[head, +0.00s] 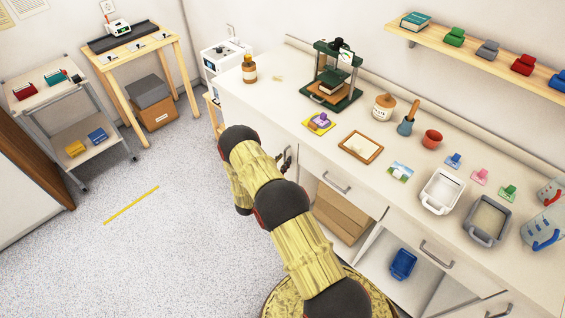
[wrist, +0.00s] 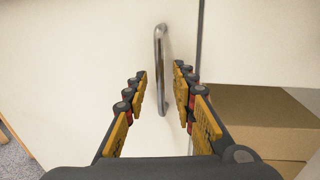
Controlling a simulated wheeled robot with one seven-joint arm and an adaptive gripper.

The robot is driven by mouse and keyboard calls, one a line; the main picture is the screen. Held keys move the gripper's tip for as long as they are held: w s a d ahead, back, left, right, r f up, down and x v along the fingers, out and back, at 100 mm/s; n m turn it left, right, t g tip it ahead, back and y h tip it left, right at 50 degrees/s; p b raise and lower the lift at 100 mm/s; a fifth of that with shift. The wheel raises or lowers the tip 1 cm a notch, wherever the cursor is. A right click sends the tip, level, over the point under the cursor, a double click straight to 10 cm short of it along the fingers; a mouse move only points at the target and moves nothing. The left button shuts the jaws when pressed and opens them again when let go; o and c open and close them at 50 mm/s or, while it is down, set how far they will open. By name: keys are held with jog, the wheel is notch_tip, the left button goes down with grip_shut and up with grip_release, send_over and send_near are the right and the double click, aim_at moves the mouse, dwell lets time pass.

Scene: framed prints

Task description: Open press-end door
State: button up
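The press-end door is a plain white cabinet front (wrist: 90,50) with a vertical metal bar handle (wrist: 160,65) near its right edge. It looks closed, flush beside a dark gap. My gripper (wrist: 160,88) is open, with one finger on each side of the handle in the wrist view. A gap shows between the handle and each finger; I cannot tell how deep the handle sits between the tips. In the head view my arm hides most of this door, and only dark parts of my gripper (head: 286,158) show by the cabinet front. The green press (head: 333,75) stands on the counter above.
Right of the door is an open compartment with a cardboard box (head: 342,212), also in the wrist view (wrist: 255,120). A drawer with a handle (head: 336,183) sits above it. The floor left of my arm is clear, with a yellow strip (head: 131,205). A cart (head: 70,120) stands farther left.

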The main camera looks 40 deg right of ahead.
grip_shut()
dwell(0.9)
